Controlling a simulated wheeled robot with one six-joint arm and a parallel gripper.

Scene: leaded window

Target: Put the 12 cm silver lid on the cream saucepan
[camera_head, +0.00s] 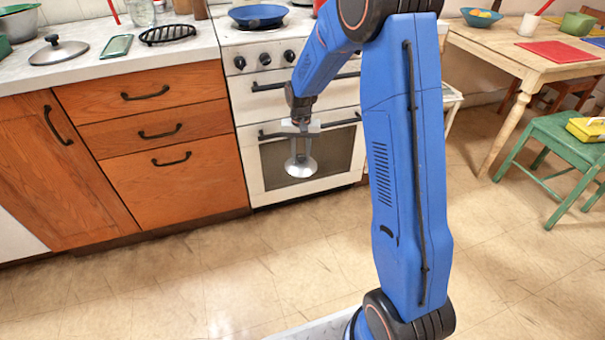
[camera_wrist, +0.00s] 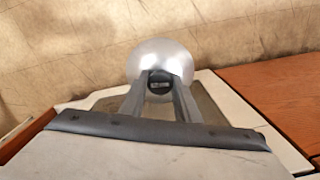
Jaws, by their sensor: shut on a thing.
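My gripper (camera_head: 299,146) hangs in front of the white oven door, pointing down. It is shut on the dark knob of a small silver lid (camera_head: 301,168). In the wrist view the gripper (camera_wrist: 160,88) grips the knob, and the round, shiny lid (camera_wrist: 160,55) lies beyond the fingertips. The lid is clear of the floor and the counter. A larger silver lid (camera_head: 60,51) with a dark knob lies on the counter.
The counter also holds a green phone-like object (camera_head: 117,46), a black trivet (camera_head: 168,34) and a glass jar (camera_head: 141,13). A blue pan (camera_head: 258,15) sits on the stove (camera_head: 228,50). A wooden table (camera_head: 500,52) and green chair (camera_head: 560,140) stand right. The floor before the cabinets is clear.

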